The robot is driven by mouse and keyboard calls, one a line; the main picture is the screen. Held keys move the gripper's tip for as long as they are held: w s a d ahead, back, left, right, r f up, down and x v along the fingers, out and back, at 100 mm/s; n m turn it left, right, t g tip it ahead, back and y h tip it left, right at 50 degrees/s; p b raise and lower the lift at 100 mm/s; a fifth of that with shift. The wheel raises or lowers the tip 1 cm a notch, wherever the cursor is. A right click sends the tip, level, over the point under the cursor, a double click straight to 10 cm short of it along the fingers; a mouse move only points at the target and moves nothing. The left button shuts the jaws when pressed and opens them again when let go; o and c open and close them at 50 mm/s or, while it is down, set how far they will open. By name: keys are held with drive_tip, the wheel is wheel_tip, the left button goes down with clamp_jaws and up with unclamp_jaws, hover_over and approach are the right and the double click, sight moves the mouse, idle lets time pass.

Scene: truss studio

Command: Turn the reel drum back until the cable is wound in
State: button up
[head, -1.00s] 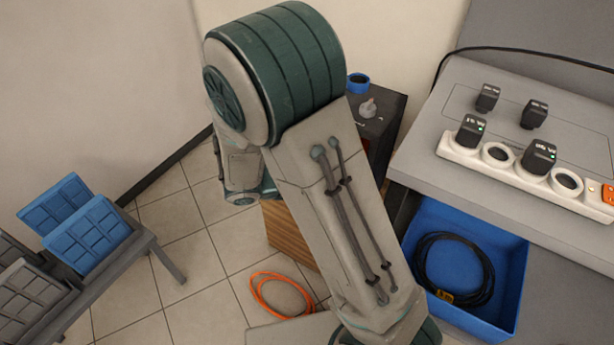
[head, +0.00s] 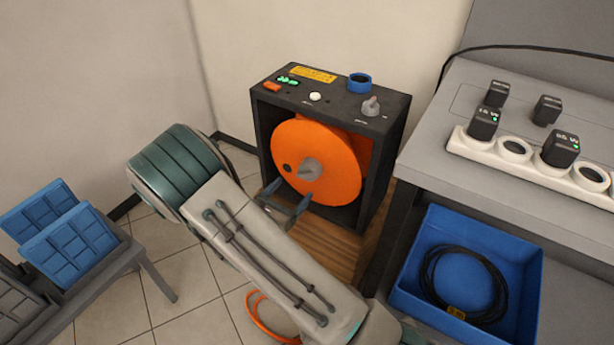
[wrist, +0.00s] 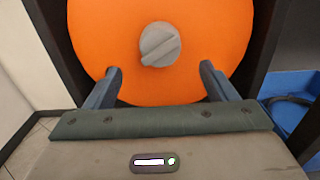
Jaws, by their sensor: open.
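The orange reel drum (head: 330,166) sits upright inside a dark open-fronted housing (head: 384,126) on a wooden block. A grey knob (head: 308,170) stands at the drum's centre, and a dark round hole shows left of it. My gripper (head: 287,195) is open in front of the drum, just below the knob. In the wrist view my two fingers (wrist: 162,78) stand apart to either side below the grey knob (wrist: 160,45), with nothing between them. An orange cable (head: 262,318) lies on the tiled floor, partly hidden behind my arm.
The housing top carries a blue ring (head: 360,82), a grey dial (head: 371,106), a white button and green lights. At right is a bench with a white power strip (head: 540,172); below it a blue bin (head: 520,290) holds a black cable. Blue panels (head: 65,240) stand at left.

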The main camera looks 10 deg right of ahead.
sight(304, 178)
drive_tip(key=b+x, duration=0.1)
drive_tip(key=x, duration=0.7)
drive_tip(key=shift+w+d, duration=0.1)
drive_tip(key=shift+d, duration=0.05)
drive_tip(key=c, duration=1.4)
drive_tip(key=shift+o, duration=0.2)
